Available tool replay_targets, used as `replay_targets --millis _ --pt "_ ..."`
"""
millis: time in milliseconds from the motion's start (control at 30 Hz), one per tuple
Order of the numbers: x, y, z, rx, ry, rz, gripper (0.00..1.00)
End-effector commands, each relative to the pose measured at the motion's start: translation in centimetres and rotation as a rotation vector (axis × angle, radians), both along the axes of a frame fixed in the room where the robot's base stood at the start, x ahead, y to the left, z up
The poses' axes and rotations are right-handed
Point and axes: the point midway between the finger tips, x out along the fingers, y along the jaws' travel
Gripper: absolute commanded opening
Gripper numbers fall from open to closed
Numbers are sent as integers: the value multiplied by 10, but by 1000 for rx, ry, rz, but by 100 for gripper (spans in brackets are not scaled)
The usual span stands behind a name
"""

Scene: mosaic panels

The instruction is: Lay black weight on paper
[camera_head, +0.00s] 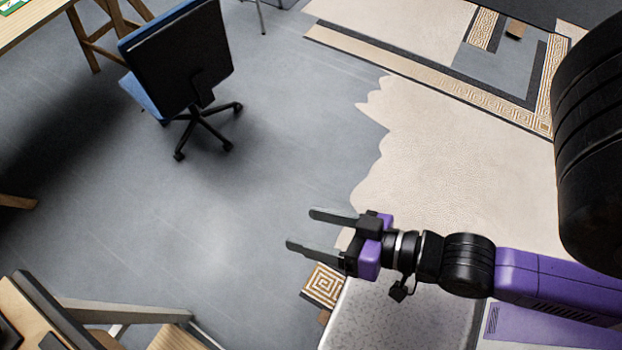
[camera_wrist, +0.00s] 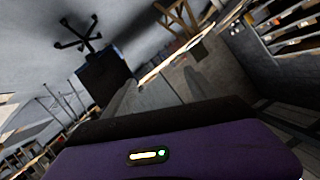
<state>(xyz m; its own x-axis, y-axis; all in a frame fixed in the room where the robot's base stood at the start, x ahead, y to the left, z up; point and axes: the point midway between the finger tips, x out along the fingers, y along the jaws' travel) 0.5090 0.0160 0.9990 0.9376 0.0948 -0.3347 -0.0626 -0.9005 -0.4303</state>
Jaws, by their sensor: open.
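My gripper (camera_head: 301,229) is stretched out to the left over the grey floor in the head view, its two grey fingers apart with nothing between them. In the wrist view the fingers of my gripper (camera_wrist: 157,85) are also apart, pointing into the room. I cannot make out a black weight or a sheet of paper for certain in either view. A dark object (camera_head: 9,333) is cut off by the lower left edge of the head view, and I cannot tell what it is.
A blue and black office chair (camera_head: 180,60) stands at upper left. A wooden table (camera_head: 38,22) with a green and white item (camera_head: 12,5) is at the top left corner. Beige mosaic panels (camera_head: 450,150) cover the right floor. Grey floor (camera_head: 270,130) between is clear.

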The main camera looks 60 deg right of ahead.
Motion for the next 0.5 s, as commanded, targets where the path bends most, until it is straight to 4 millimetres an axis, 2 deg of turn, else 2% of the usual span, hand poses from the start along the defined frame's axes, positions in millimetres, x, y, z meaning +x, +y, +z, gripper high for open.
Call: replay_targets --millis 33,200,300,500 --pt "-14 -7 9 -107 -18 2 67" --pt "-37 -15 35 -371 -76 32 67" --pt "-41 -16 41 -437 -88 42 67" --pt "-42 -16 43 -453 -93 45 67"
